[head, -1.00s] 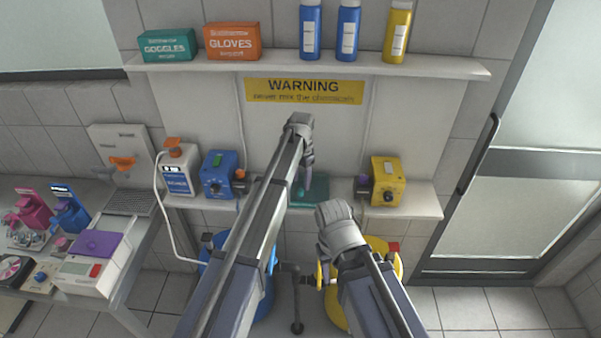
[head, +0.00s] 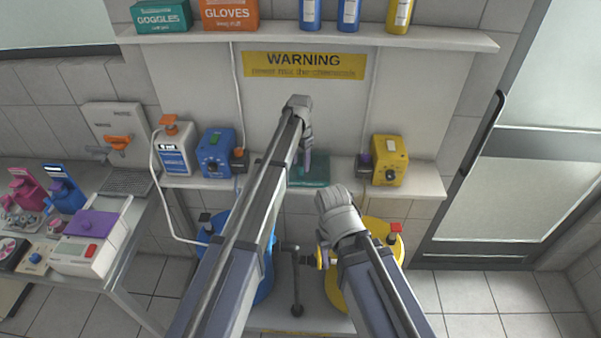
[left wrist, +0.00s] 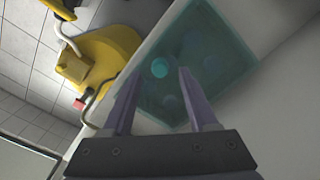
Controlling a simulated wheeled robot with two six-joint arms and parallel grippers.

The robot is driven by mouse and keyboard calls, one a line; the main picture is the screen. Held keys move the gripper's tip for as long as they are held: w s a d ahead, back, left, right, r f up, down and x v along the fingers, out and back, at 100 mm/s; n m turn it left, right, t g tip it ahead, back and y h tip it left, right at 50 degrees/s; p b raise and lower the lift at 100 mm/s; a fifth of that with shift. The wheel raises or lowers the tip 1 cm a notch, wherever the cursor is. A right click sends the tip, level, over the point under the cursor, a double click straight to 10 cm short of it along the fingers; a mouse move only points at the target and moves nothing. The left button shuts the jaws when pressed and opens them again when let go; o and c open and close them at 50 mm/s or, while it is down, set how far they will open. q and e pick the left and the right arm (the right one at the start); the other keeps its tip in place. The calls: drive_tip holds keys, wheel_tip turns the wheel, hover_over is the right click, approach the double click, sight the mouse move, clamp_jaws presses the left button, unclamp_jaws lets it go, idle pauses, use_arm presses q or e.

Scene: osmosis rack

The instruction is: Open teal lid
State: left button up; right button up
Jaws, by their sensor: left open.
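The teal lid (head: 316,172) is a flat, see-through cover on the lower shelf, between the blue and yellow boxes. In the left wrist view the teal lid (left wrist: 205,62) has a small round knob (left wrist: 160,68), and rounded shapes show dimly through it. My left gripper (head: 307,168) is open above the lid; in the left wrist view the fingers (left wrist: 158,78) stand on either side of the knob's lower side, with nothing between them. I cannot tell whether the tips touch the lid. My right arm's hand (head: 338,215) is below the shelf, its fingers partly hidden.
A blue box (head: 217,153) and a yellow box (head: 390,160) flank the lid on the shelf (head: 425,184). A white bottle (head: 174,150) stands at the left end. Below are a blue drum (head: 212,222) and a yellow drum (head: 388,235). A bench (head: 110,262) stands left.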

use_arm(q)
wheel_tip(320, 180, down, 2)
drive_tip(key=shift+f+b, duration=0.15)
drive_tip(key=shift+b, duration=0.55)
clamp_jaws()
idle(0.9)
